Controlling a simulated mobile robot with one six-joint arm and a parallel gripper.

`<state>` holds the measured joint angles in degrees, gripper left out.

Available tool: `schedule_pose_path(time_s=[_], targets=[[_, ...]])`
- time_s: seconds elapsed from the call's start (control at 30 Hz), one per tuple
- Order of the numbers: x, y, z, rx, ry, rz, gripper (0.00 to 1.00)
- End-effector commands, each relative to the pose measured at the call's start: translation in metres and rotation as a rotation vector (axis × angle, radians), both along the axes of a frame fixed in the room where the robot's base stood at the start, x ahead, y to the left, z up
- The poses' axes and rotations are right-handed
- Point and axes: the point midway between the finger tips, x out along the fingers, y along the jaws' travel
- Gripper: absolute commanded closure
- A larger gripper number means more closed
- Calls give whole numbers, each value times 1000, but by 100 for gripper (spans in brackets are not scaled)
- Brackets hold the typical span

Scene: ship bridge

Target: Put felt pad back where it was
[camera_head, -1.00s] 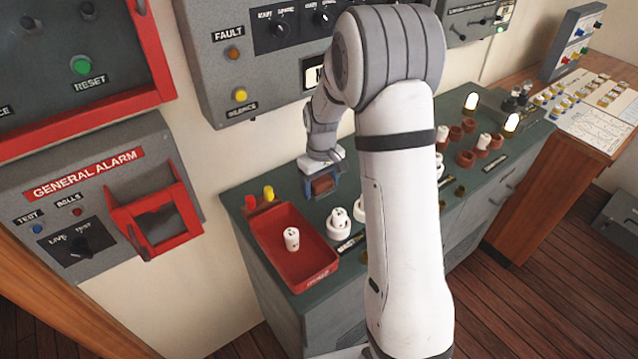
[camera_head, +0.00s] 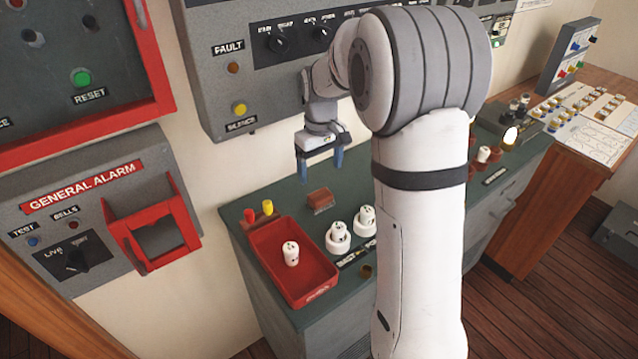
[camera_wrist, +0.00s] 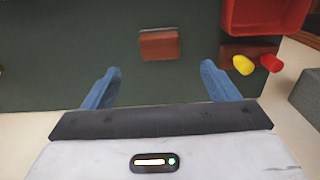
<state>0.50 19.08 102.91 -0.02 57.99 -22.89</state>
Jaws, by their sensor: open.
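A small reddish-brown block (camera_head: 320,199), which I take to be the felt pad, lies on the dark green counter top behind the red tray. In the wrist view the block (camera_wrist: 159,45) lies flat, beyond and roughly between my fingertips. My gripper (camera_head: 320,166) is above the block, with its blue fingers apart and nothing between them. The wrist view also shows my gripper (camera_wrist: 162,72) open and empty.
The red tray (camera_head: 318,294) holds a white cylinder (camera_head: 291,253). A red peg (camera_head: 249,216) and a yellow peg (camera_head: 267,207) stand beside the tray. White fuse-like pieces (camera_head: 338,237) stand in holders to its right. A wall panel (camera_head: 215,95) is close behind.

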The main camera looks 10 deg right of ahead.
Motion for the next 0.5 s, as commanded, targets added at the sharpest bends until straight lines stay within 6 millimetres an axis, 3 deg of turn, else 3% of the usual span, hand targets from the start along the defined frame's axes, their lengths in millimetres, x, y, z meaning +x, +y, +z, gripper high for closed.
schedule_pose_path(time_s=[0.17,0.27,0.37,0.5], targets=[[-2,0,16,0,-2,-2,19],[-13,0,27,0,-15,-18,19],[-37,0,42,1,-43,-53,19],[-83,0,62,5,-91,-121,19]])
